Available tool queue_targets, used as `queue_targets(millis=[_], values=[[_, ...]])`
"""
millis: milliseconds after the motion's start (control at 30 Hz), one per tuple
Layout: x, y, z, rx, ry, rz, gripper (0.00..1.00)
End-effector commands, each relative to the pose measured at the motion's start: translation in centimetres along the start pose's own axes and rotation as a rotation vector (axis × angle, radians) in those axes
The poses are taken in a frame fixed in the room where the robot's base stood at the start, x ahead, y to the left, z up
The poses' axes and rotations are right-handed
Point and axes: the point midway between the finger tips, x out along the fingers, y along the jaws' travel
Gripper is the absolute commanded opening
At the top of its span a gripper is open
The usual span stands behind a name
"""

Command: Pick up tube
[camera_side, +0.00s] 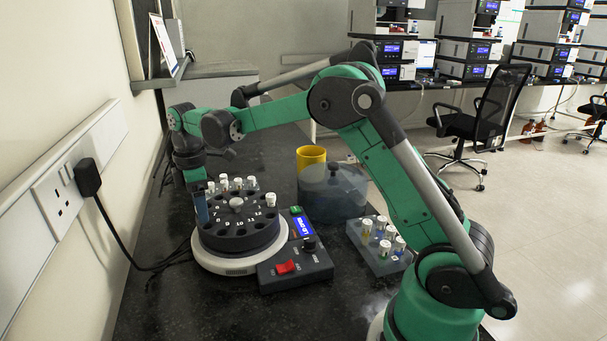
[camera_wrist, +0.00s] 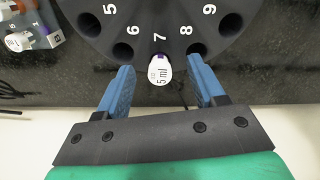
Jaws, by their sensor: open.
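A white-capped tube (camera_wrist: 160,69) marked "5 ml" stands in slot 7 of the round dark numbered rotor (camera_wrist: 112,45) in the wrist view. Only its cap shows there, with a little purple at its edge. My gripper (camera_wrist: 161,64) is open, with one blue finger on each side of the cap and a gap on both sides. In the side view, a blue finger of my gripper (camera_side: 201,207) is at the left edge of the rotor (camera_side: 236,235).
A control box (camera_side: 300,262) with a red switch adjoins the rotor. A small rack (camera_side: 379,260) of capped tubes stands to the right. A yellow cup (camera_side: 311,156) and a dark translucent container (camera_side: 333,190) stand behind. A wall with a plugged socket (camera_side: 65,205) is at left.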

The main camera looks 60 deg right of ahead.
Motion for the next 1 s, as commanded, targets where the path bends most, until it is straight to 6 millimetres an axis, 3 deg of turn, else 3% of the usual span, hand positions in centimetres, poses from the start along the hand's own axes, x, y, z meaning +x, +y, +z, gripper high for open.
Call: queue_targets(millis=[300, 367, 533, 1000], values=[[0.51, -0.02, 0.00, 0.001, 0.000, 0.001, 0.62], [0.51, -0.02, 0.00, 0.001, 0.000, 0.001, 0.48], [0.49, -0.02, 0.00, 0.001, 0.000, 0.001, 0.00], [0.09, -0.01, 0.00, 0.001, 0.000, 0.001, 0.00]])
